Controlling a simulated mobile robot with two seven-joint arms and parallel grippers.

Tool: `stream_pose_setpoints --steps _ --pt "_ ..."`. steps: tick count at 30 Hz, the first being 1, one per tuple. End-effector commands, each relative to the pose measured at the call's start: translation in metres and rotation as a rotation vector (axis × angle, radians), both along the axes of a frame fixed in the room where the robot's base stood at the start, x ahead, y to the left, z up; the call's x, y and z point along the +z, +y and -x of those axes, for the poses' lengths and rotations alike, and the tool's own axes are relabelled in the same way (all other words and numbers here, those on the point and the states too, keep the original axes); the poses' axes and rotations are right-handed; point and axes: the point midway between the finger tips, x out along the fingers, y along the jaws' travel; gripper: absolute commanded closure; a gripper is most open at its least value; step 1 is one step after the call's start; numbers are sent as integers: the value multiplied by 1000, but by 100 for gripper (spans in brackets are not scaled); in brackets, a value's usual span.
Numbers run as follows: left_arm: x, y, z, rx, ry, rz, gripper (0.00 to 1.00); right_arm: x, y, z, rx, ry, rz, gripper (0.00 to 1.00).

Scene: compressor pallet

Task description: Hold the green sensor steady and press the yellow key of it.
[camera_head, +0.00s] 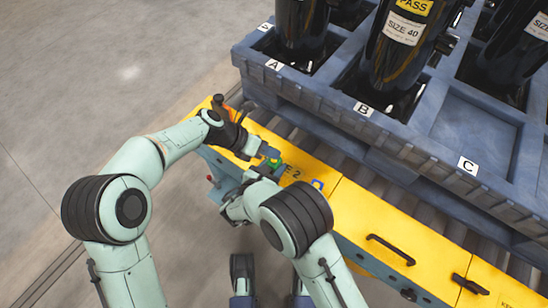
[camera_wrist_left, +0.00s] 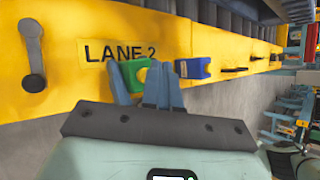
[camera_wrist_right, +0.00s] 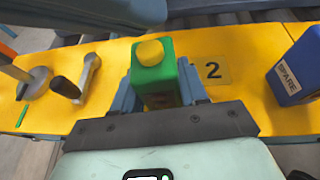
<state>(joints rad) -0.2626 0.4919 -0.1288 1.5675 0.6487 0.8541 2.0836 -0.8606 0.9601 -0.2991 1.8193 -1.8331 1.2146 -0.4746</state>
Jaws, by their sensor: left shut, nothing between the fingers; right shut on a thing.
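The green sensor (camera_wrist_right: 158,85) has a yellow key (camera_wrist_right: 150,53) on its upper end and stands over the yellow lane cover. My right gripper (camera_wrist_right: 160,88) is shut on the sensor, one finger on each side of it. The sensor also shows in the head view (camera_head: 275,162) and, partly hidden, in the left wrist view (camera_wrist_left: 137,76). My left gripper (camera_wrist_left: 164,84) is shut and empty, close beside the sensor in the picture. I cannot tell whether its tips touch the key. My right gripper is mostly hidden by its arm in the head view.
A blue box marked SPARE (camera_wrist_right: 294,70) sits on the yellow cover (camera_head: 345,205), right of the sensor. Levers (camera_wrist_left: 32,50) stand at the cover's left end.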

Motion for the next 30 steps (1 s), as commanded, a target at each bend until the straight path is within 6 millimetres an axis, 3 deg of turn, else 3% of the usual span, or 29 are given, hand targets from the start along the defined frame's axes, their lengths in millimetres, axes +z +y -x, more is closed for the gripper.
stream_pose_setpoints --steps 30 --pt "-11 0 0 -1 1 0 100 0 0 0 0 0 0 92"
